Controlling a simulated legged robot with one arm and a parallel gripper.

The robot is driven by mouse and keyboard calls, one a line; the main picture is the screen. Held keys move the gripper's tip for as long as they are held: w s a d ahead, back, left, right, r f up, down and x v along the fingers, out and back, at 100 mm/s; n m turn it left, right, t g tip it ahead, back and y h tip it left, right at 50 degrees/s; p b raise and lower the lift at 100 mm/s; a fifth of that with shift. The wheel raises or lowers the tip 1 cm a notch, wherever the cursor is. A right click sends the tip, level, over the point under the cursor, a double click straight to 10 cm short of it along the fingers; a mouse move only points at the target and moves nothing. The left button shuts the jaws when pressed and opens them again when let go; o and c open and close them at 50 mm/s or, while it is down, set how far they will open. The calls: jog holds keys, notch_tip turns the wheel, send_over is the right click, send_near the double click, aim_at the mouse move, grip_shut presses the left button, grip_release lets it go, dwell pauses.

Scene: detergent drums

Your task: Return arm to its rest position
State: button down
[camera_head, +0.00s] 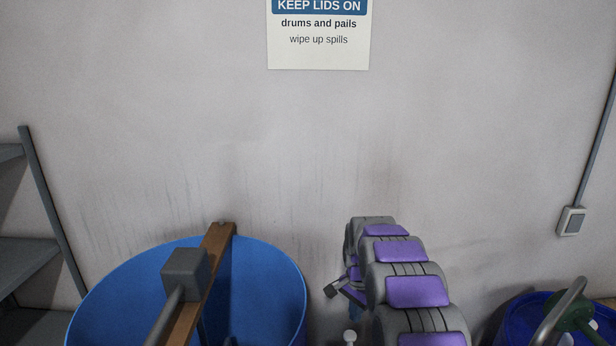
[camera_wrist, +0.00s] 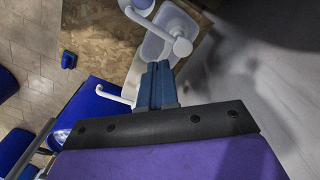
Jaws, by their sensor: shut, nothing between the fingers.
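My arm, with purple and grey links, reaches forward right of centre in the head view. My gripper (camera_wrist: 157,68) shows in the wrist view as two blue-grey fingers side by side, pressed together with nothing between them. The fingers point toward white containers with a rounded white handle (camera_wrist: 181,46). I cannot tell whether they touch them. In the head view the gripper is not clearly made out among the arm links.
A large open blue drum (camera_head: 270,290) stands left of my arm, with a wooden bar (camera_head: 216,245) across it. Another blue container (camera_head: 520,318) is at lower right. Grey shelving (camera_head: 30,262) stands at the left edge. A wall sign (camera_head: 318,40) hangs ahead.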

jog(key=s+r+n+g+b, duration=0.1)
jog(key=s+r+n+b, duration=0.25)
jog(key=s, duration=1.25)
jog(key=s+r+n+b, duration=0.2)
jog(key=s+r+n, duration=0.2)
jog(key=s, duration=1.2)
jog(key=s+f+n+b, duration=0.1)
jog(key=s+f+n, duration=0.1)
jog(key=s, duration=1.3)
jog(key=shift+d+f+n+g+b, duration=0.15)
jog(key=shift+f+n+g+b, duration=0.2)
jog(key=shift+f, duration=0.55)
jog(key=shift+s+d, duration=0.25)
